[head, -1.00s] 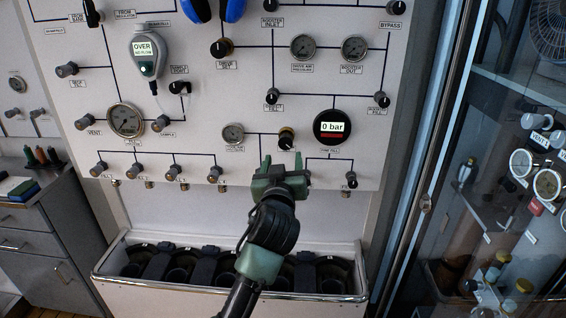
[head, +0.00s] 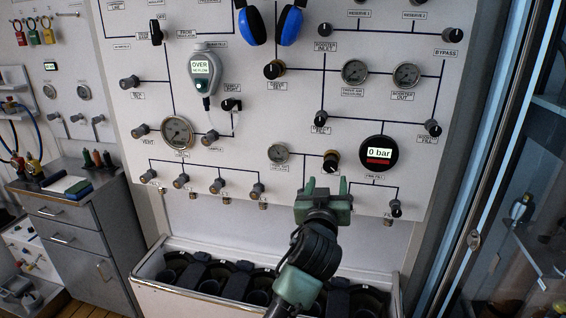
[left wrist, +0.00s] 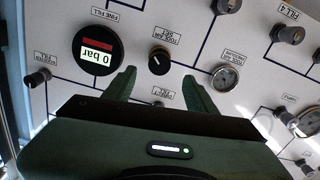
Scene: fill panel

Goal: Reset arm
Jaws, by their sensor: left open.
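My left gripper (head: 327,190) is green and dark grey. It is open and empty in front of the lower part of the white fill panel (head: 225,135). Its fingertips are just below a black knob with a brass base (head: 330,160). In the left wrist view, the two green fingers (left wrist: 160,85) stand apart with that knob (left wrist: 159,61) between and beyond them. A round gauge reading 0 bar (head: 378,153) sits right of the knob; it also shows in the left wrist view (left wrist: 98,52). My right gripper is not in view.
A trough (head: 160,262) with several dark round slots stands below the panel. A grey drawer cabinet (head: 75,235) is at the left. A glass-fronted cabinet (head: 530,200) is at the right. Blue ear defenders (head: 290,25) hang at the top. A handheld meter reading OVER (head: 203,75) hangs on the panel.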

